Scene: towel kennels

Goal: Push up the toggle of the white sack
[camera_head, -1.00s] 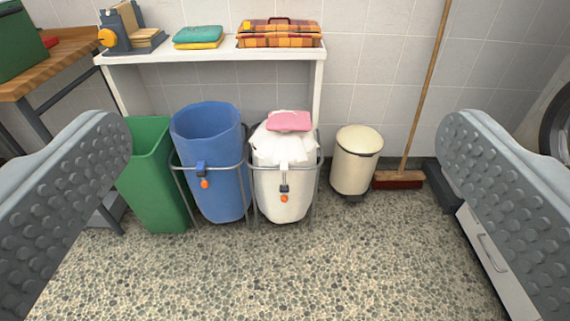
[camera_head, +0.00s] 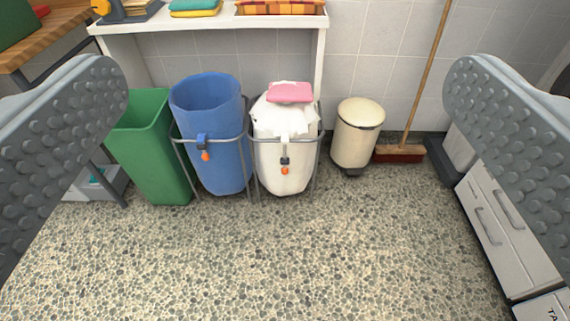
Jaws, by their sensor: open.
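The white sack (camera_head: 284,178) hangs in a grey metal frame stand below the shelf. White cloth (camera_head: 283,118) bulges from its mouth, with a pink folded cloth (camera_head: 290,92) on top. Nothing is between the fingers up close. The sack stands well ahead of them, untouched.
A blue sack (camera_head: 222,170) with a similar toggle (camera_head: 204,145) and a green bin (camera_head: 150,160) stand left. A cream pedal bin (camera_head: 357,140) and a broom (camera_head: 400,153) stand right. A white shelf (camera_head: 210,23) overhangs the sacks. White drawers (camera_head: 490,220) are at right. Speckled floor in front is clear.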

